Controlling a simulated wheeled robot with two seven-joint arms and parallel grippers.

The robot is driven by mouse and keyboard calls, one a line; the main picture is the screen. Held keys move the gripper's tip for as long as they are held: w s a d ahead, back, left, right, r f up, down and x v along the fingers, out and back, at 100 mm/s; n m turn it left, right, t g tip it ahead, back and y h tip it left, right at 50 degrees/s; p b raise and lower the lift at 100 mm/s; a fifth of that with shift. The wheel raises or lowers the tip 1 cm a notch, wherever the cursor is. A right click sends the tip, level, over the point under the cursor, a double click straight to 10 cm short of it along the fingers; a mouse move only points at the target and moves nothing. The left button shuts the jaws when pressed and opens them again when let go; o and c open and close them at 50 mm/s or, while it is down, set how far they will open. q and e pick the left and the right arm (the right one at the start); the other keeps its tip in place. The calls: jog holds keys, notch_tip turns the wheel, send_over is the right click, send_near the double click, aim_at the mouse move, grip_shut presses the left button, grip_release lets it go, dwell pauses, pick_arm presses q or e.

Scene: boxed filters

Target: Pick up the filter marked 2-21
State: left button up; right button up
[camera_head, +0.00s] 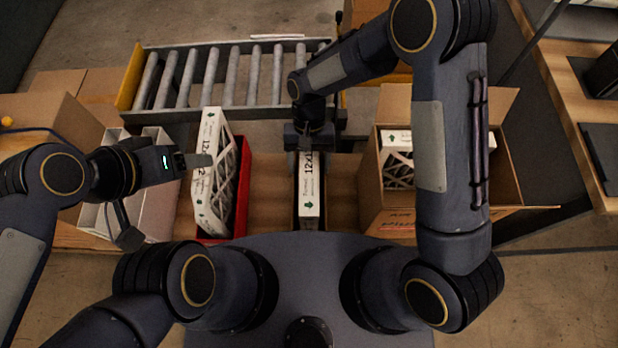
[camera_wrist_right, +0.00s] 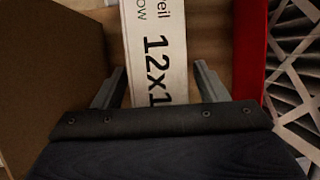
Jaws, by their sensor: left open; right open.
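A white boxed filter (camera_head: 309,185) printed "12x1" with a green arrow stands on edge in the middle of the wooden surface. In the right wrist view the same filter (camera_wrist_right: 155,55) lies between the two fingers of my open right gripper (camera_wrist_right: 160,88), with a gap on each side. In the head view the right gripper (camera_head: 310,148) is over the filter's far end. My left gripper (camera_head: 205,175) is open, near a second white filter (camera_head: 212,185) that stands tilted in a red bin (camera_head: 243,190). A third filter (camera_head: 397,165) is in the right cardboard box. I cannot read any 2-21 marking.
An open cardboard box (camera_head: 372,190) stands to the right of the middle filter. A white bin (camera_head: 158,215) is left of the red bin. A roller conveyor (camera_head: 220,80) runs behind. Bare wooden surface (camera_head: 268,185) lies between the red bin and the middle filter.

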jog(key=c, duration=1.4)
